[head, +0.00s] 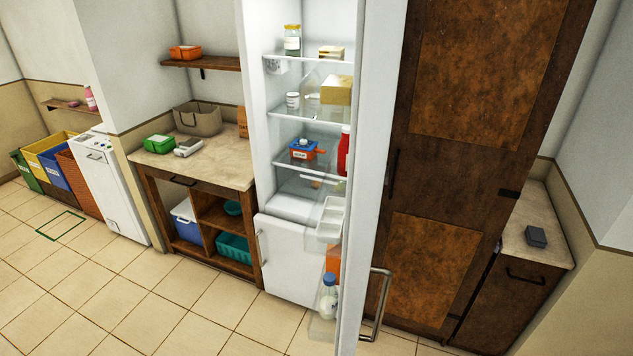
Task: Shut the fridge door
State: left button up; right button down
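The fridge (297,246) stands in the middle of the head view with its tall white door (378,120) wide open. The door sticks out toward me and is seen nearly edge-on. A metal bar handle (381,300) is on the right, outer face of the door, low in the view. The door's inner side carries a clear bin with a white bottle with a blue cap (329,297) and a white tray (332,217). Shelves inside hold a jar, boxes, a blue container and a red bottle. Neither of my grippers is in view.
A tall brown cabinet (470,90) stands right of the door, with a low counter (537,225) beyond it. A worktop (200,165) with a basket is left of the fridge. The tiled floor (110,300) is clear at the front left.

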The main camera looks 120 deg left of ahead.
aim_at(381, 25)
jog(key=u, duration=1.5)
jog(key=i, duration=1)
jog(key=u, duration=4.4)
jog(key=k, duration=0.8)
jog(key=z, duration=1.55)
